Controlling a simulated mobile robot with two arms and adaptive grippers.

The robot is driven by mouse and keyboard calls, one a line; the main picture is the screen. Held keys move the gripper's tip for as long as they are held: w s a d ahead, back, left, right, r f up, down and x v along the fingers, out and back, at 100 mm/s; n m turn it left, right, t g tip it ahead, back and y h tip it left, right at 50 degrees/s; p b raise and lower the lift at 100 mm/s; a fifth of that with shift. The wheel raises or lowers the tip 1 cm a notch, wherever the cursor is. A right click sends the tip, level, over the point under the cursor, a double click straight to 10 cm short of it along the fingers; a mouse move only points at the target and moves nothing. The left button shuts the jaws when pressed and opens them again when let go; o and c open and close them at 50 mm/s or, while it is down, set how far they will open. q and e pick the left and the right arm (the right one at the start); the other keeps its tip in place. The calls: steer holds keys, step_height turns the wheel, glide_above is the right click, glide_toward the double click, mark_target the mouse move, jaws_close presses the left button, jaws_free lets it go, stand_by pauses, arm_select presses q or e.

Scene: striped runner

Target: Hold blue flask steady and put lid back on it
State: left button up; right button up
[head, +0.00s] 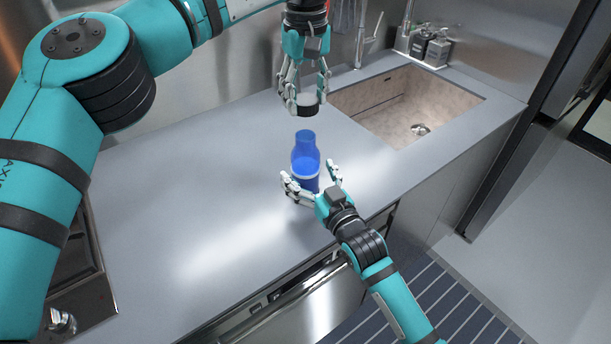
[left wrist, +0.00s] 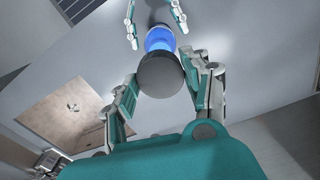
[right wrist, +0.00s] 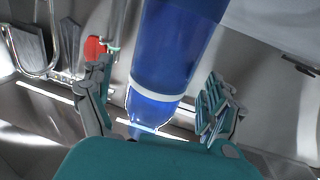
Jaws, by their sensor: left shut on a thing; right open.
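The blue flask (head: 305,155) stands upright on the grey counter, with a pale band around it. My left gripper (head: 307,100) is above the flask, shut on the dark lid (head: 308,109). The lid is apart from the flask's top in the head view; the left wrist view shows the round lid (left wrist: 160,74) between the fingers with the flask (left wrist: 160,38) beyond. My right gripper (head: 312,185) is open around the flask's lower part. In the right wrist view the flask (right wrist: 172,50) is between the open fingers; contact cannot be told.
A sink (head: 400,104) is set into the counter (head: 200,200) at the back right. Soap bottles (head: 437,50) and a tap (head: 368,40) stand behind it. A striped runner (head: 445,305) lies on the floor in front. The counter left of the flask is clear.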

steer(key=shift+x, duration=1.2)
steer(key=shift+c, duration=0.4)
steer(key=c, duration=1.7)
arm_select(q)
glide_toward(305, 155)
steer(key=shift+w+d+f, duration=0.1)
steer(key=shift+w+f, duration=1)
steer(key=shift+w, duration=0.1)
arm_select(e)
steer(key=shift+c, duration=0.3)
arm_select(q)
steer(key=shift+s+f, duration=0.15)
steer(key=shift+f, duration=0.75)
